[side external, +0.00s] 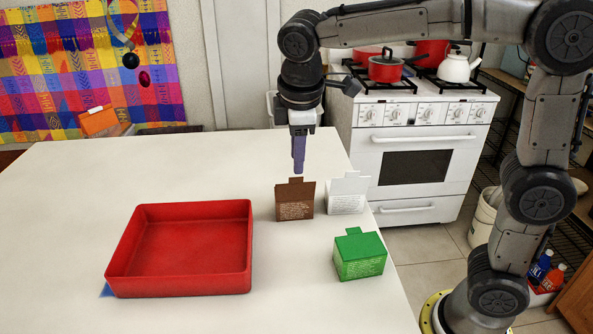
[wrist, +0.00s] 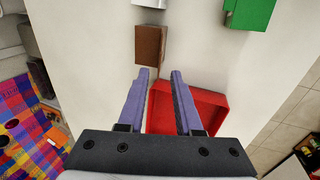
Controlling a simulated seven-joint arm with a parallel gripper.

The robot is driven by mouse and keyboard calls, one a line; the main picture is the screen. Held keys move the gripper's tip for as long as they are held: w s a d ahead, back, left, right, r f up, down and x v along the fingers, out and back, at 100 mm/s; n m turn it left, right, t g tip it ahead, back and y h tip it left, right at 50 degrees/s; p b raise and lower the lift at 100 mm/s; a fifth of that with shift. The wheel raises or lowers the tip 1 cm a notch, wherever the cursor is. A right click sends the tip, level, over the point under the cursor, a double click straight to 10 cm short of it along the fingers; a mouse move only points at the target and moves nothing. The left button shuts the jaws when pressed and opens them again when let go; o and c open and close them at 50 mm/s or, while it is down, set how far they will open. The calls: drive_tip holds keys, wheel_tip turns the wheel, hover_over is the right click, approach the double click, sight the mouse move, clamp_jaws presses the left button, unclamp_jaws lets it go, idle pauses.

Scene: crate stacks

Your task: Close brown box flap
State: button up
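The brown box (side external: 294,209) stands on the white table, with text on its front. Its flap (side external: 296,186) appears raised, with a small tab at the top. My gripper (side external: 298,171) points down just above the box and looks apart from it. In the wrist view, the purple fingers (wrist: 160,72) are spread, with nothing between them. The brown box (wrist: 149,46) lies just beyond the fingertips there, a little to the left. The inside of the box is hidden in the side view.
A white box (side external: 345,203) stands close to the right of the brown one. A green box (side external: 359,262) with its top closed is nearer the front. A large red tray (side external: 178,287) sits to the left. The table's right edge is near the boxes; the far left is clear.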

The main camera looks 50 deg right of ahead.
hover_over(296, 189)
drive_tip(key=shift+s+a+f, duration=0.15)
drive_tip(key=shift+f, duration=0.65)
drive_tip(key=shift+s+a+f, duration=0.1)
drive_tip(key=shift+f, duration=0.7)
drive_tip(key=shift+s+a+f, duration=0.15)
drive_tip(key=shift+f, duration=0.65)
clamp_jaws()
